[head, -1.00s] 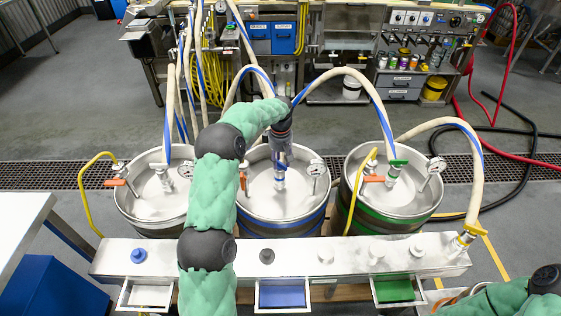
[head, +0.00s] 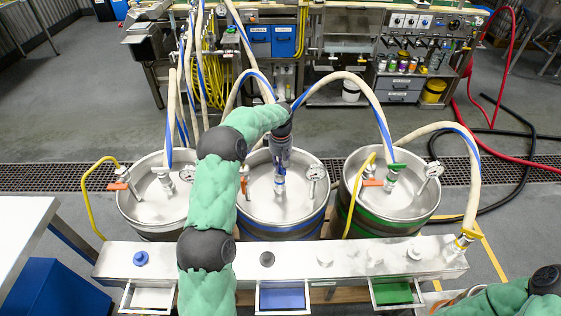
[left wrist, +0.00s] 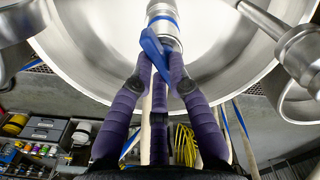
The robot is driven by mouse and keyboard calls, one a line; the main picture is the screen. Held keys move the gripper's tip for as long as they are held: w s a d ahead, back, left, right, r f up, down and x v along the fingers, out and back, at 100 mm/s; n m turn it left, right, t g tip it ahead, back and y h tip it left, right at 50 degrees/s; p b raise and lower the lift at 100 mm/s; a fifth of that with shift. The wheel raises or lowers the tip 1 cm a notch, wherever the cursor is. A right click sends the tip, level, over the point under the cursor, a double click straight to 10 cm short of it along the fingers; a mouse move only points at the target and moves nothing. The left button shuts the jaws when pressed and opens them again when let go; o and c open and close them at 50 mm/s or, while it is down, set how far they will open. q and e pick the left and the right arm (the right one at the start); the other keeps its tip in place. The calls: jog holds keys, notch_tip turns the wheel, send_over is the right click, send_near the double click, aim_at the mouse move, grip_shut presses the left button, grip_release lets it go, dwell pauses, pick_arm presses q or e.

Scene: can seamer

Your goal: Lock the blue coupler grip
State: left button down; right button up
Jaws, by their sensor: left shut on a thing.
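The blue coupler grip (left wrist: 153,50) shows in the left wrist view as a blue lever at the silver coupler (left wrist: 162,18) with a blue ring. My left gripper (left wrist: 163,60) has its purple fingers closed together on this grip. In the head view my left gripper (head: 279,162) reaches down over the middle keg (head: 262,205), the one with blue bands. The lower part of the coupler (head: 280,186) shows below the fingers there. The grip itself is mostly hidden by the gripper in the head view. My right gripper is out of view; only part of the right arm shows at lower right.
A left keg (head: 140,215) and a green-banded right keg (head: 418,207) flank the middle one, each with hoses. A metal rail (head: 345,258) with drawers runs in front.

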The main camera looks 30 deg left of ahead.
pick_arm(q)
jog(key=m+p, duration=0.3)
jog(key=shift+r, duration=0.15)
jog(key=shift+s+d+m+p, duration=0.1)
jog(key=shift+m+p, duration=1)
jog(key=shift+m, duration=1)
jog(key=c, duration=1.2)
grip_release()
notch_tip(320, 180, up, 12)
jog(key=shift+f, duration=0.15)
